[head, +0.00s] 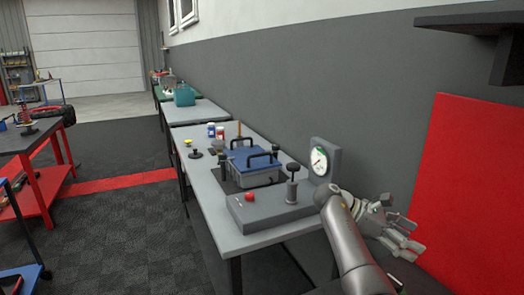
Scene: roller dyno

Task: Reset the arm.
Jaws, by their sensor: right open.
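My right arm (345,235) comes in from the bottom right. Its gripper (412,246) is open and empty, in the air right of the grey table's (222,222) near end, in front of the red panel. On that table stands a grey device base (262,211) with a red button (250,197), a black-knobbed lever (292,180) and a round gauge (319,161). The gripper is apart from the device. A box with a blue lid and black handles (252,163) sits behind the base. My left gripper is not in view.
Small bottles (220,131) and a black knobbed part (195,153) stand farther along the table. A red panel (470,190) and a dark shelf (470,20) are at the right. A red workbench (30,175) is at the left. The dark floor between is clear.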

